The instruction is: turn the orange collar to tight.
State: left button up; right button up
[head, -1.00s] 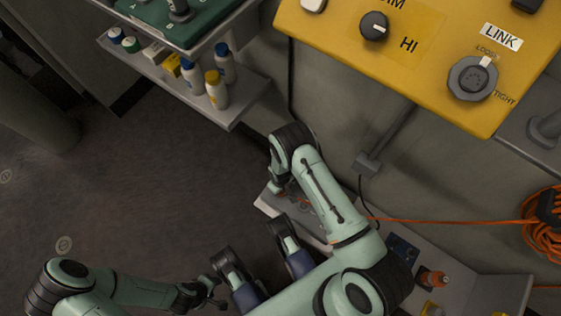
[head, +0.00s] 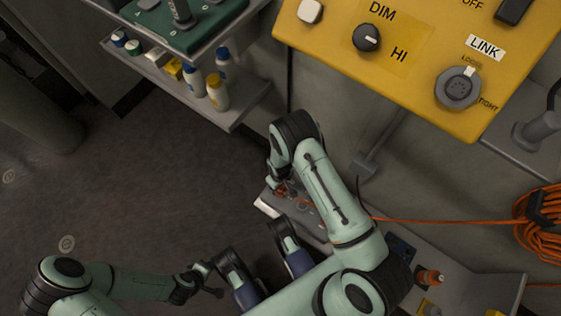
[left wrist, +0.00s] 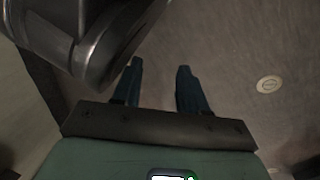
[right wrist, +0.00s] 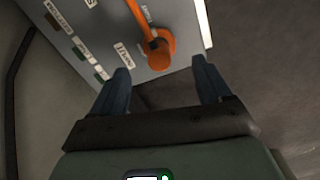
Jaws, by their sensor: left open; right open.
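The yellow panel (head: 430,50) at the upper right has a round grey socket (head: 458,88) under the LINK label. A pale mark on its rim points at LOOSE; TIGHT is printed to its lower right. No orange collar shows on this socket. An orange plug-like piece (head: 430,278) stands on the low ledge at the lower right; I cannot tell whether it carries the collar. My right gripper (right wrist: 160,66) is open and empty, low beneath the panel and apart from the socket. My left gripper (left wrist: 158,66) is open above bare floor.
An orange cable coil (head: 540,228) hangs at the right. A shelf with bottles (head: 217,90) stands at the upper left. The floor (head: 130,180) at left is clear.

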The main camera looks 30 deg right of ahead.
pick_arm(q)
jog(key=w+r+t+p, duration=0.1)
jog(key=w+r, duration=0.3)
jog(key=shift+w+d+t+p, duration=0.2)
jog(key=shift+d+t+p, duration=0.1)
jog(key=shift+d+p, duration=0.05)
pick_arm(e)
notch_tip(320, 180, up, 7)
jog(key=shift+f, duration=0.15)
